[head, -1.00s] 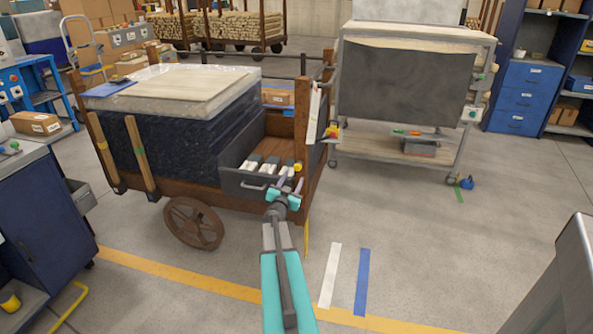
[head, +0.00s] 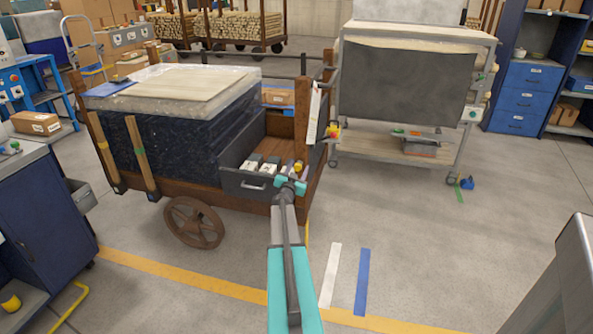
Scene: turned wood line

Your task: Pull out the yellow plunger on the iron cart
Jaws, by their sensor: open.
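A small yellow knob (head: 298,168), which looks like the yellow plunger, shows at the right end of a row of small grey-and-white units in the dark open-fronted tray (head: 246,184) of the cart. My gripper (head: 291,182) is open and empty, just in front of and below the knob at the tray's right front. The teal wrist and dark arm cover part of the tray's right end. The fingertips are hard to make out, and I cannot tell whether they touch anything.
The cart (head: 160,192) has wooden posts, a spoked wheel (head: 193,222) and a large dark wrapped block (head: 180,140). A grey panelled trolley (head: 407,90) stands behind right. A blue-black cabinet (head: 45,225) is at left.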

